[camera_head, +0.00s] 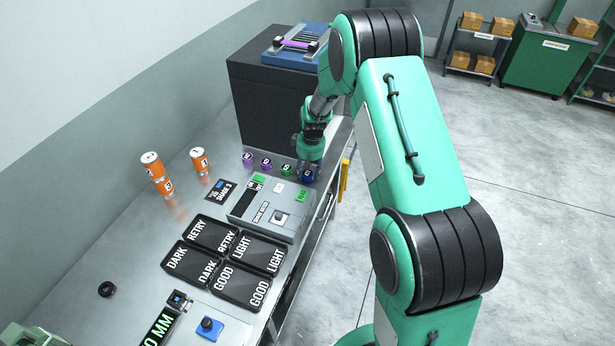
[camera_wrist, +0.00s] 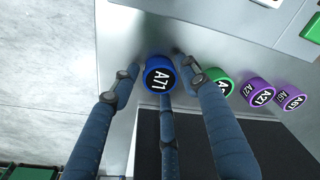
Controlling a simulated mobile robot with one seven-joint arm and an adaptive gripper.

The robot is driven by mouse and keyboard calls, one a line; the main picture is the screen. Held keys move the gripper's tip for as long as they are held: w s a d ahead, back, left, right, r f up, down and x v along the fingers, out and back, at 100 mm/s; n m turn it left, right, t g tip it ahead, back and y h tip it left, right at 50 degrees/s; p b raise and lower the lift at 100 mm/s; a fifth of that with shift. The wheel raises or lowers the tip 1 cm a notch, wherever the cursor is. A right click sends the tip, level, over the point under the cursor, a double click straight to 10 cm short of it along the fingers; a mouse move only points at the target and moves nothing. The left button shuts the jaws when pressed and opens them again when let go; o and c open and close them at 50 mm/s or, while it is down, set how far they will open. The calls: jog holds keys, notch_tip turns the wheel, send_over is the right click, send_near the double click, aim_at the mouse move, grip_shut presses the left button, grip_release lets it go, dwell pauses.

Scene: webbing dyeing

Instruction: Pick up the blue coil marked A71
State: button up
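The blue coil marked A71 (camera_wrist: 153,79) stands at the end of a row of coils, near the edge of the steel table (camera_wrist: 118,62). In the head view the blue coil (camera_head: 308,177) is just below my gripper (camera_head: 311,160), which partly hides it. In the wrist view my gripper (camera_wrist: 158,68) has its fingers spread around the coil. A gap shows between the left finger and the coil. The right finger is close beside it, and the third finger comes up to its near edge; contact there is unclear. The gripper is open.
A green coil (camera_wrist: 218,80) is close to the right finger, with purple coils (camera_wrist: 262,95) beyond it. A black cabinet (camera_head: 265,105) stands behind the row. A grey control box (camera_head: 272,212) and several dark labelled trays (camera_head: 213,233) lie in front. Orange cans (camera_head: 155,170) stand at left.

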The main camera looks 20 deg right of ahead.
aim_at(308, 174)
jog(key=c, duration=0.6)
notch_tip(308, 174, up, 10)
jog(key=p, duration=0.1)
dwell(0.3)
dwell(0.5)
